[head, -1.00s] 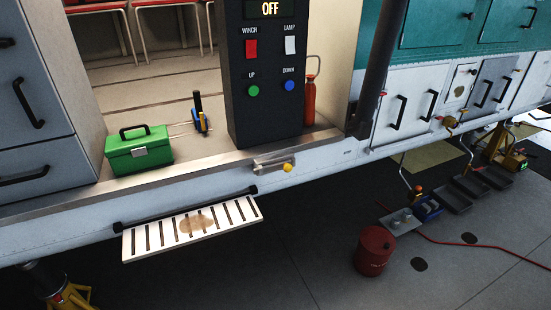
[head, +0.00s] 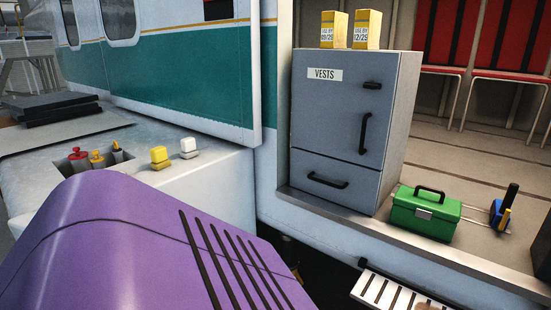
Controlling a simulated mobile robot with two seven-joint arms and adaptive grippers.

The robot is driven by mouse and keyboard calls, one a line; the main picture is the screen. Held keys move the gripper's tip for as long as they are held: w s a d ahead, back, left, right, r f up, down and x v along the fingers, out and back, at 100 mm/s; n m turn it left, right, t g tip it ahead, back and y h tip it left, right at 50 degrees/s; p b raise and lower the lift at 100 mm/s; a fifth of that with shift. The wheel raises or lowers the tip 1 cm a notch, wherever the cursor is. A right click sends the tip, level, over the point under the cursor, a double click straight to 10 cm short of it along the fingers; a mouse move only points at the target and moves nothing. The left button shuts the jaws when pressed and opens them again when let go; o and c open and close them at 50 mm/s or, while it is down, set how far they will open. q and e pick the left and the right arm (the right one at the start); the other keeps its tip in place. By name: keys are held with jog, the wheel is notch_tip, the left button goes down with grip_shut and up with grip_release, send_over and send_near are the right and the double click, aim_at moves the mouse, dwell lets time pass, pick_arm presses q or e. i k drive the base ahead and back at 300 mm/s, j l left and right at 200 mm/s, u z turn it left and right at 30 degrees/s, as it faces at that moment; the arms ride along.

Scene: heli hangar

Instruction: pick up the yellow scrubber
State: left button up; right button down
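A small yellow block (head: 159,157), which looks like the yellow scrubber, sits on the pale ledge (head: 215,172) left of centre. A similar white block (head: 188,147) stands just to its right. Both have a narrower top on a wider base. Neither of my grippers shows in the head view.
A purple slotted cover (head: 130,245) fills the lower left, in front of the ledge. Red, yellow and dark handles (head: 97,158) stand in recesses left of the block. A grey VESTS cabinet (head: 345,135) carries two yellow boxes (head: 334,30). A green toolbox (head: 426,213) is at right.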

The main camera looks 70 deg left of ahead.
aim_at(158, 154)
jog(key=l+u, duration=0.1)
jog(key=u, duration=2.95)
jog(key=i+l+u, duration=0.2)
jog(key=i+u, duration=0.2)
